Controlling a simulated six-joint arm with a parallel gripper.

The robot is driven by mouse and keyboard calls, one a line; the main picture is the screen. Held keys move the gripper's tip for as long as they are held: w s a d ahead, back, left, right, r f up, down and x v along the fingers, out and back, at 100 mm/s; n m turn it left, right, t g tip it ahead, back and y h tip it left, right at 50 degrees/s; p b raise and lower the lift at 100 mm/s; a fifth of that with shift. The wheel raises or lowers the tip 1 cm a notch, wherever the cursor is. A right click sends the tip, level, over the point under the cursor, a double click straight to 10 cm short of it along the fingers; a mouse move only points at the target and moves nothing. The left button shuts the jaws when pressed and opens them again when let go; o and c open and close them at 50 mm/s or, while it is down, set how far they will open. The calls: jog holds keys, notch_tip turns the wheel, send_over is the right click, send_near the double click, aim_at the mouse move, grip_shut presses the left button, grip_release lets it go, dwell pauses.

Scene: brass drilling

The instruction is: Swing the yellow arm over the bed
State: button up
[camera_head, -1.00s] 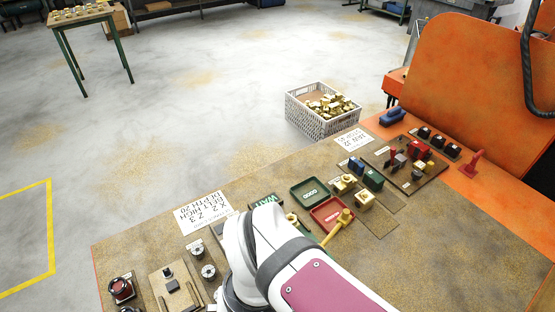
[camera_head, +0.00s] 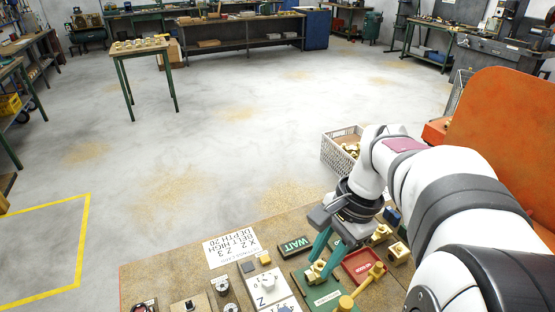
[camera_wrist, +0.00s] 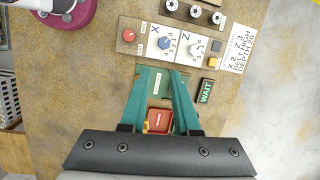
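The yellow arm (camera_head: 363,285) is a short bar with a rounded knob at each end. It lies slanted at the front of the bench, beside the red tray (camera_head: 352,258). My gripper (camera_head: 325,266) is pointing down over the green tray (camera_head: 322,297), left of the yellow arm and apart from it. Its two teal fingers are spread, and nothing shows held between them in the wrist view (camera_wrist: 165,72). A brass piece (camera_head: 315,271) shows by the fingertips in the head view; I cannot tell whether it touches them. I cannot make out which part is the bed.
The WAIT sign (camera_head: 295,246), a white instruction card (camera_head: 232,250) and dial panels (camera_head: 268,286) are left of my gripper. Brass parts (camera_head: 381,234) sit behind the red tray. A crate (camera_head: 338,152) stands beyond the bench; an orange panel (camera_head: 505,125) rises at right.

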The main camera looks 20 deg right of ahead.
jog(key=d+m, duration=0.2)
jog(key=d, duration=0.3)
jog(key=d+f+m, duration=0.1)
jog(key=d+m, duration=0.1)
jog(key=d, duration=0.3)
jog(key=s+d+f+m+t, duration=0.1)
jog(key=d+m, duration=0.1)
jog(key=d, duration=0.3)
jog(key=shift+f, duration=0.15)
grip_shut()
jog(key=m+t, duration=0.1)
jog(key=m, duration=0.4)
send_near(383, 272)
jog(key=s+d+r, duration=0.4)
jog(key=s, duration=0.1)
jog(key=shift+w, duration=0.1)
jog(key=shift+a+f, duration=0.1)
jog(key=w+a+f, duration=0.1)
jog(key=w+f, duration=0.1)
jog(key=f, duration=0.1)
jog(key=w+a+f, duration=0.2)
jog(key=f, duration=0.1)
jog(key=w+a+f, duration=0.1)
jog(key=a+f, duration=0.1)
jog(key=f, duration=0.1)
jog(key=shift+w+a, duration=0.1)
jog(key=shift+w, duration=0.3)
jog(key=shift+w, duration=0.1)
